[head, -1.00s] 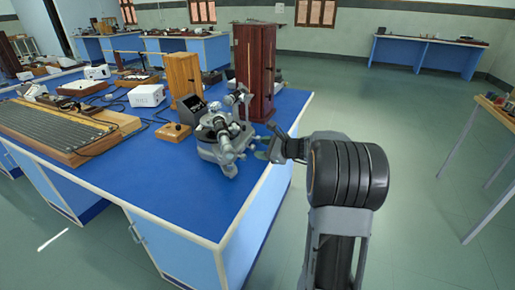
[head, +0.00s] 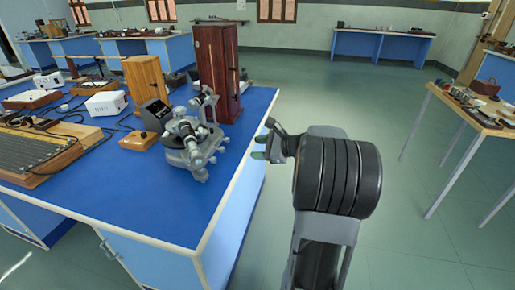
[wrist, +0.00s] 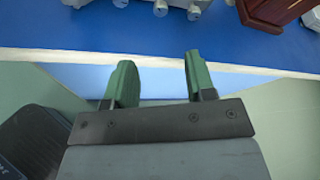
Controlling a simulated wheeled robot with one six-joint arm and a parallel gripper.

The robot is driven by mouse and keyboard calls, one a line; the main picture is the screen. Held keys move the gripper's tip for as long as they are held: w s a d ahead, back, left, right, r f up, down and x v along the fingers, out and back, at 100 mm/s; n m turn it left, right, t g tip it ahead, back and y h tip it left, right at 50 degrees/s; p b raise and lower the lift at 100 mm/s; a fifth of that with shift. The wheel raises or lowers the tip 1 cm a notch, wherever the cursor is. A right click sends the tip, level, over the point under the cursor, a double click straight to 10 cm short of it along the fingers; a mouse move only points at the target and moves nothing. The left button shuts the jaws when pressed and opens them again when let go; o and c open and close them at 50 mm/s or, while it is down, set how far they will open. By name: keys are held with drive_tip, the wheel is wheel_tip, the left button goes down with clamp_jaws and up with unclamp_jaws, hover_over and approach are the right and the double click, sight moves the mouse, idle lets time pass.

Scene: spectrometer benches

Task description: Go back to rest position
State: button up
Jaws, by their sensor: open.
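My gripper (head: 260,147) is open and empty. In the head view it is held just off the right edge of the blue-topped bench (head: 130,205). In the wrist view its two green fingers (wrist: 157,85) stand apart with nothing between them. They point toward the bench edge. The grey spectrometer (head: 188,140) stands on the bench to the left of my gripper, apart from it. Only its lower parts show at the top of the wrist view.
A tall dark wooden cabinet (head: 218,75) stands behind the spectrometer. A lighter wooden box (head: 145,85), a white unit (head: 106,103) and a small wooden block with a knob (head: 138,141) are on the bench. A wooden table (head: 460,108) stands at right. Green floor (head: 350,85) lies open between.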

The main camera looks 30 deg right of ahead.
idle(0.3)
drive_tip(key=s+a+f+n+g+h, duration=0.1)
drive_tip(key=s+f+n+g, duration=0.2)
drive_tip(key=s+f+n, duration=0.15)
drive_tip(key=s+a+r+n+g+h+p, duration=0.2)
drive_tip(key=s+a+n+g+p, duration=0.3)
drive_tip(key=a+n+p, duration=0.15)
drive_tip(key=s+a+r+n+h+p, duration=0.2)
drive_tip(key=s+a+r+n+p, duration=0.2)
drive_tip(key=a+r+n+p, duration=0.2)
drive_tip(key=s+a+r+n+h+p, duration=0.2)
drive_tip(key=s+a+r+n+p, duration=0.2)
drive_tip(key=r, duration=0.6)
drive_tip(key=a+n+p, duration=0.2)
drive_tip(key=n, duration=0.1)
drive_tip(key=shift+s+a, duration=0.15)
drive_tip(key=shift+s, duration=0.15)
